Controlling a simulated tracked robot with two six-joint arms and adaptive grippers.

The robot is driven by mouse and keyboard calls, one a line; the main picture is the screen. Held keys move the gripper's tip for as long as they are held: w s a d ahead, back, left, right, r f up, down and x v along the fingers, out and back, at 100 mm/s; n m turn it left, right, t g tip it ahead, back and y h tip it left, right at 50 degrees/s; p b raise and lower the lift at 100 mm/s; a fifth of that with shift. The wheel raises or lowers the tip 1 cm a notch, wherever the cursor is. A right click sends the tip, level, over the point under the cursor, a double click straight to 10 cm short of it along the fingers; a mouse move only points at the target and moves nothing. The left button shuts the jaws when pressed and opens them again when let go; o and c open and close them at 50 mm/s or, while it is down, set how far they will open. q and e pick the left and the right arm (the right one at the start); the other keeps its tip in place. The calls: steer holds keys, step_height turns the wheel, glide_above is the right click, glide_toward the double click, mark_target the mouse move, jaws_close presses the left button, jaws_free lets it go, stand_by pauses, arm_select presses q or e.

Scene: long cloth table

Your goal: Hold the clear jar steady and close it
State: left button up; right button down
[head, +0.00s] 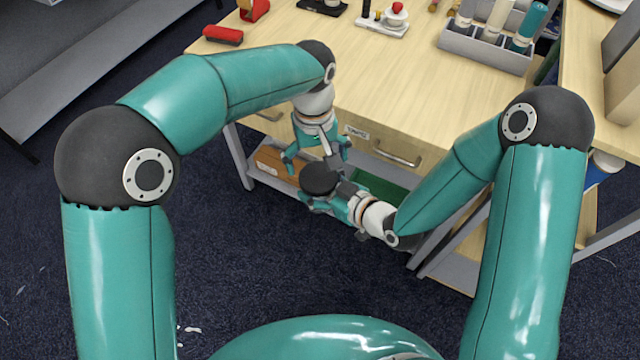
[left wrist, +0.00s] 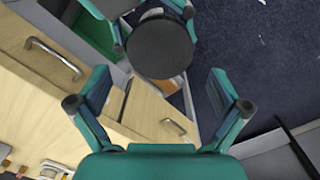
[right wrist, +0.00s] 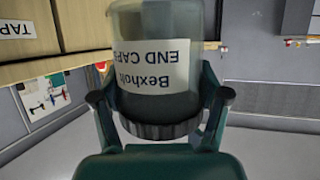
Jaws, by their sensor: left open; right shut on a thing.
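The clear jar (right wrist: 125,45) fills the middle of the right wrist view, upside down in that picture, with a white "Bexholt END CAPS" label. Its dark ribbed lid (right wrist: 158,128) is on the jar's end; whether it is tight cannot be told. The lid's round black top shows in the head view (head: 318,178) and the left wrist view (left wrist: 160,47). My right gripper (right wrist: 157,80) is shut on the jar, one finger on each side. My left gripper (left wrist: 158,82) is open and empty, just above the lid and apart from it. The jar body is mostly hidden in the head view.
The wooden table (head: 400,85) with drawers stands just behind the grippers. A grey bin (head: 485,48) of tubes and a red object (head: 223,35) are on top. A green bin (head: 378,190) and brown box (head: 275,165) sit below. Dark carpet is free in front.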

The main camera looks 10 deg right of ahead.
arm_select(q)
steer(key=shift+r, duration=0.15)
step_height(320, 180, up, 12)
steer(key=shift+w+a+f, duration=0.15)
steer(key=shift+w+f, duration=0.05)
stand_by(0.4)
